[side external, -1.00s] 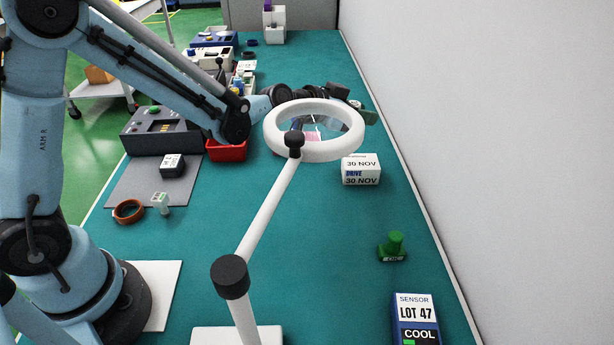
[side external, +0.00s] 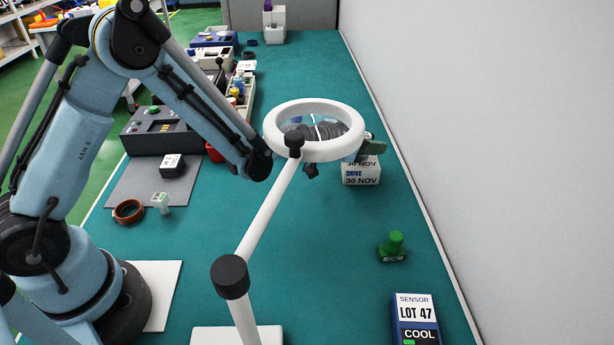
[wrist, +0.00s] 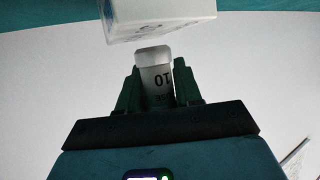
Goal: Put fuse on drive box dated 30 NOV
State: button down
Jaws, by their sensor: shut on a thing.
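The drive box (side external: 361,174) is white, reads DRIVE and 30 NOV, and stands on the green bench top near the wall. In the side view my gripper (side external: 373,146) is at the box's upper back edge, and the magnifier ring partly covers the wrist. The fuse is not clearly visible there.
A ring magnifier (side external: 270,135) on a white stand is in front of my wrist. A green stamp-like piece (side external: 394,246) and a blue-white LOT 47 box (side external: 416,318) stand at the right.

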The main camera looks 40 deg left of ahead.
jog(key=shift+f, duration=0.35)
jog(key=shift+f, duration=0.15)
jog(key=c, duration=0.8)
grip_release()
jog(key=shift+o, duration=0.2)
jog(key=shift+r, duration=0.2)
jog(key=v, duration=1.2)
jog(key=shift+a+r, duration=0.1)
jog(key=shift+r, duration=0.05)
